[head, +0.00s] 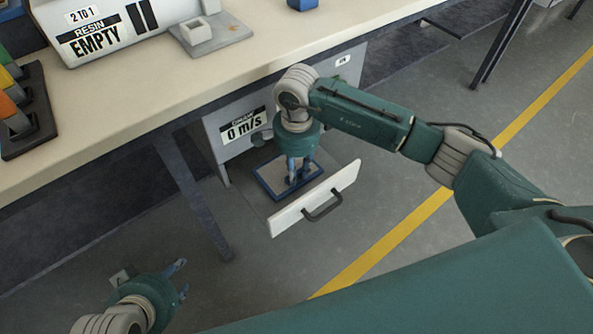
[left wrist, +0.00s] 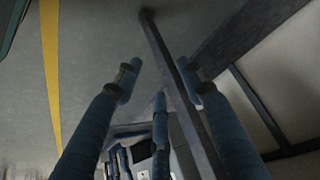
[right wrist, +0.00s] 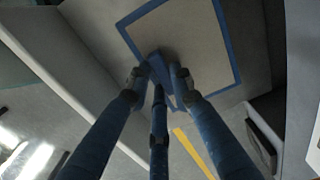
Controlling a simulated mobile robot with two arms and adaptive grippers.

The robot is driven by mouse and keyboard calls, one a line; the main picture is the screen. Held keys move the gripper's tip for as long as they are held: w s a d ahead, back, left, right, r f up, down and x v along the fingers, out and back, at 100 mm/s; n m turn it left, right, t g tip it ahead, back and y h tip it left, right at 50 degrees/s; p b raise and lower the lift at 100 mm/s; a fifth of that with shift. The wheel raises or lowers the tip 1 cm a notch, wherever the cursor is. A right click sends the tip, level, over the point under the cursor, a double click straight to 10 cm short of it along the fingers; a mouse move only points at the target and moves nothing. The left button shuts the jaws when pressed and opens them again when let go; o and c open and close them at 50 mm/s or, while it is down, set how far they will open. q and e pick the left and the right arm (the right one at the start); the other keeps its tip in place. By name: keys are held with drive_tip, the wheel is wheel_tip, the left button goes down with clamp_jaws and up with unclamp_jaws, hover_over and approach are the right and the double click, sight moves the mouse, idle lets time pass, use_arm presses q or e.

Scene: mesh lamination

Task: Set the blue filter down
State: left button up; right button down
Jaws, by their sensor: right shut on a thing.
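The blue filter (head: 266,187) is a flat panel with a blue rim and a grey middle. It is over or in the open drawer (head: 328,196) of the cabinet under the bench. I cannot tell whether it touches the drawer floor. My right gripper (head: 298,180) points down and is shut on the filter's blue tab. In the right wrist view the fingertips (right wrist: 160,78) close around this tab, and the filter (right wrist: 185,40) fills the upper middle. My left gripper (head: 182,278) is open and empty, low over the floor; its spread fingers show in the left wrist view (left wrist: 160,85).
The cabinet (head: 215,130) has a "0 m/s" label. On the bench top (head: 200,75) stand a "RESIN EMPTY" box (head: 110,30), a grey block on a plate (head: 205,38), a dark rack with coloured parts (head: 25,120) and a blue object (head: 302,4). A bench leg (head: 200,200) stands near my left gripper.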

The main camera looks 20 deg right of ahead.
use_arm(q)
drive_tip(key=shift+w, duration=0.2)
use_arm(e)
drive_tip(key=shift+f, duration=0.1)
drive_tip(key=c, duration=1.5)
unclamp_jaws()
drive_tip(key=shift+c, duration=0.2)
use_arm(q)
drive_tip(key=shift+w+d+r, duration=0.15)
drive_tip(key=shift+w+r, duration=0.1)
drive_tip(key=shift+s, duration=0.1)
use_arm(e)
wheel_tip(320, 180, up, 5)
drive_tip(key=shift+r+p, duration=0.1)
drive_tip(key=shift+p, duration=0.5)
use_arm(q)
drive_tip(key=s+a+f+g+p, duration=0.1)
drive_tip(key=s+a+g, duration=0.1)
drive_tip(key=s, duration=0.5)
drive_tip(key=shift+s+a+g+y, duration=0.15)
drive_tip(key=shift+g+y, duration=0.25)
drive_tip(key=shift+g, duration=0.1)
use_arm(e)
wheel_tip(320, 180, up, 7)
use_arm(q)
drive_tip(key=shift+f, duration=0.1)
